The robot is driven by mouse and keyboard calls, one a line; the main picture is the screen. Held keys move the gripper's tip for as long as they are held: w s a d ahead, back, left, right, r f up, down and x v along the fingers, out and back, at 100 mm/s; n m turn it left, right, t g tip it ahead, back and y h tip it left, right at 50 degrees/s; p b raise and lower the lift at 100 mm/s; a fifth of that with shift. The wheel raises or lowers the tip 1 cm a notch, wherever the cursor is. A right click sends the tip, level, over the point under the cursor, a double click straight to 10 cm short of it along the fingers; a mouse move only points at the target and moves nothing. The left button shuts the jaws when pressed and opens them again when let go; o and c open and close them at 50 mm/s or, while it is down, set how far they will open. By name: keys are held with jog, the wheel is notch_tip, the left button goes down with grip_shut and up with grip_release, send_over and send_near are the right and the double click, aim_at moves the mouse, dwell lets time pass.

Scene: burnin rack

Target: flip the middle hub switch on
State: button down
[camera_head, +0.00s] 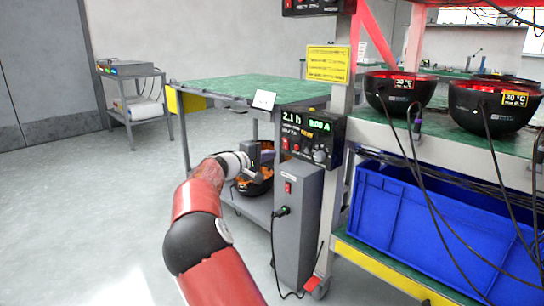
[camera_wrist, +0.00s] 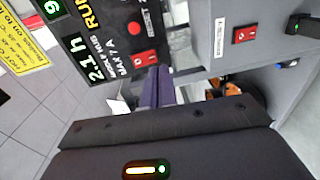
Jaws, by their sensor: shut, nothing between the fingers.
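The middle hub (camera_head: 326,152) is a black panel on the rack post, with a green "2.1 h" display and an amber line. It fills the upper left of the wrist view (camera_wrist: 112,62), rotated, with "HUB MAX 7 A" legible. Its red rocker switch (camera_wrist: 145,57) sits just beyond my fingertips; in the head view it is the small red spot (camera_head: 285,143) at the panel's left edge. I cannot tell the rocker's position. My gripper (camera_wrist: 160,72) is shut and empty, its fingers close to the switch; contact is unclear. In the head view my gripper (camera_head: 259,151) is left of the panel.
A grey box (camera_head: 300,220) with another red switch (camera_head: 288,187) and a plugged cable stands below the hub. Right are a blue crate (camera_head: 420,225), black bowls (camera_head: 399,97) and hanging cables. A green-topped table (camera_head: 230,88) stands behind. The floor at left is clear.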

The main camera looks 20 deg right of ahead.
jog(key=f+v, duration=0.2)
jog(key=v, duration=0.7)
jog(key=shift+a, duration=0.3)
jog(key=shift+s, duration=0.1)
jog(key=s+d+f+m+g+y+p, duration=0.15)
jog(key=s+y, duration=0.25)
jog(key=s, duration=0.4)
jog(key=s+d+m+g+y+p, duration=0.2)
jog(key=s+d+y, duration=0.15)
jog(key=s, duration=0.45)
jog(key=s+a+t+y+p, duration=0.1)
jog(key=s+a+y, duration=0.1)
jog(key=s+a, duration=0.3)
jog(key=s+a+r+t+y+p, duration=0.1)
jog(key=s+a, duration=0.4)
jog(key=s, duration=0.8)
jog(key=s+a+r+t+y+p, duration=0.1)
jog(key=s+a+y+p, duration=0.1)
jog(key=s+a+y, duration=0.3)
jog(key=s+a, duration=0.1)
jog(key=s, duration=0.2)
jog(key=shift+s, duration=0.4)
